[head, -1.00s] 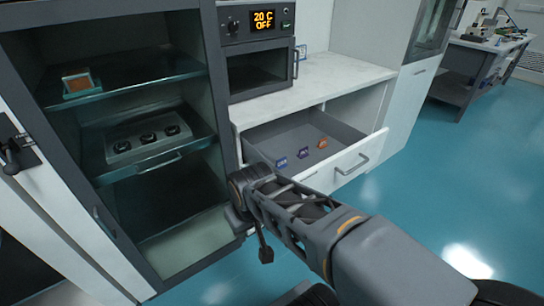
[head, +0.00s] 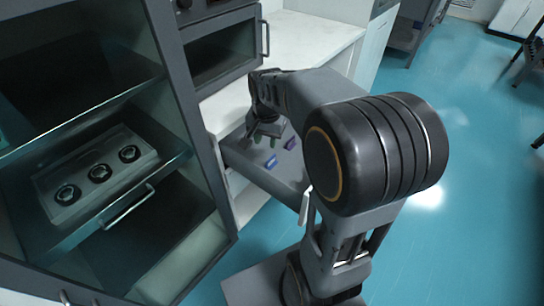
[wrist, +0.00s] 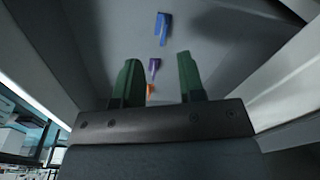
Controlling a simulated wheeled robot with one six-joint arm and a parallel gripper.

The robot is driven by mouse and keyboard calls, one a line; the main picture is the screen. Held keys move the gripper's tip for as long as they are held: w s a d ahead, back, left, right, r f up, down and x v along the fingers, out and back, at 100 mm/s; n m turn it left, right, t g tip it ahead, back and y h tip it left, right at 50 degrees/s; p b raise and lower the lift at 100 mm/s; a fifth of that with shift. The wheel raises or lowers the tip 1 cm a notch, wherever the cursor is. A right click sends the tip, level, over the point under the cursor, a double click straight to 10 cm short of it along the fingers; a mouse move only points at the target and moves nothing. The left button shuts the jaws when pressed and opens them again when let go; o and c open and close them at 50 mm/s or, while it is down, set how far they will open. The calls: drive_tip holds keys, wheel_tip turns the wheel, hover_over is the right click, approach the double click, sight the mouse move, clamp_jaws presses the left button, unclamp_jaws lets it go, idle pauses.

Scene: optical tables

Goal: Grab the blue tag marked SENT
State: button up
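A blue tag (head: 271,161) lies on the floor of the open grey drawer (head: 235,158). It also shows in the wrist view (wrist: 162,28), beyond the fingertips near the top. Its lettering is too small to read. A purple tag (head: 290,143) lies near it and appears between the fingers in the wrist view (wrist: 154,68). An orange tag (wrist: 150,89) is partly hidden low between the fingers. My gripper (wrist: 158,60) has green fingers spread apart with nothing held. In the head view my gripper (head: 265,141) is over the drawer, just behind the blue tag.
The white counter (head: 300,40) stands above the drawer, with an oven (head: 222,50) to its left. A glass-fronted cabinet with a pulled-out shelf (head: 150,165) is at the left. The drawer walls surround my gripper.

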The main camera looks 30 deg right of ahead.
drive_tip(key=w+d+m+g, duration=0.1)
drive_tip(key=w+d+m, duration=0.2)
drive_tip(key=w+m, duration=0.1)
hover_over(271, 161)
drive_tip(key=f, duration=0.8)
drive_tip(key=shift+w+d+f+b, duration=0.1)
drive_tip(key=shift+w+f+b, duration=0.15)
drive_tip(key=shift+b, duration=0.05)
drive_tip(key=shift+f+b, duration=0.7)
drive_tip(key=shift+f, duration=2.35)
clamp_jaws()
